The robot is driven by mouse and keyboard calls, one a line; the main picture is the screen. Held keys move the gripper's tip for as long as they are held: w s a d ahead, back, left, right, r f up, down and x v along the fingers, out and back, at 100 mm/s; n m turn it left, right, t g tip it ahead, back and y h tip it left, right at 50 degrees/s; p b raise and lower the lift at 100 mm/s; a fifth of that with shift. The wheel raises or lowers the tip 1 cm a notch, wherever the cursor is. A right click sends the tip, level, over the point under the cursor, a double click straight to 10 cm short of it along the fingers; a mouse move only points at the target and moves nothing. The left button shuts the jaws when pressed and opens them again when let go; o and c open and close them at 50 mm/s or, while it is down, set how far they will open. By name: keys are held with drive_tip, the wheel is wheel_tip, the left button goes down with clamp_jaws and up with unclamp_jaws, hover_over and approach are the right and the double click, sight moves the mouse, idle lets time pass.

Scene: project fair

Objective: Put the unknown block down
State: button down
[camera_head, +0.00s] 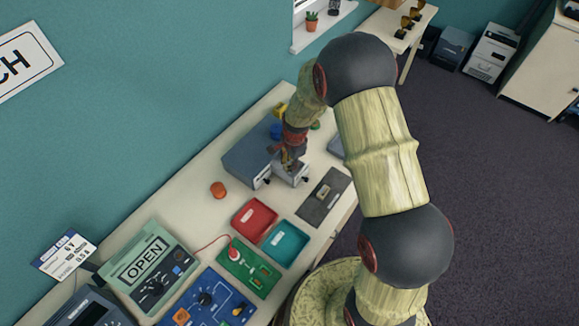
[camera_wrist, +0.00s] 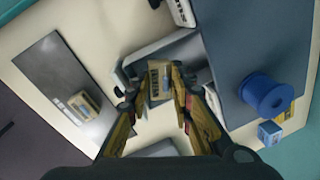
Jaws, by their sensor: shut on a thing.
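My gripper (camera_head: 289,164) is over the long table, beside the front end of a blue-grey box. In the wrist view my gripper (camera_wrist: 160,95) is shut on a small tan block with a dark striped label, the unknown block (camera_wrist: 158,78). The block sits between the fingertips, over or in a pale grey holder (camera_wrist: 165,49); I cannot tell whether it touches it. In the head view the block is mostly hidden by the fingers. A similar tan block (camera_wrist: 85,103) lies on a dark grey plate (camera_wrist: 50,70), apart from my gripper; this plate (camera_head: 312,211) also shows in the head view.
The blue-grey box (camera_head: 245,155) stands close to my gripper; a blue spool (camera_wrist: 266,95) is on it. A red tray (camera_head: 241,219), a teal tray (camera_head: 301,247) and an orange cylinder (camera_head: 218,190) are nearer. Bare tabletop (camera_head: 192,212) lies around the cylinder.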

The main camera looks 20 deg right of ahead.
sight(289, 167)
drive_tip(key=shift+w+f, duration=0.3)
drive_tip(key=shift+f, duration=0.05)
drive_tip(key=shift+w+f, duration=0.1)
drive_tip(key=shift+f, duration=1.45)
drive_tip(key=shift+f, duration=0.15)
drive_tip(key=c, duration=1.9)
unclamp_jaws()
drive_tip(key=shift+o, duration=0.3)
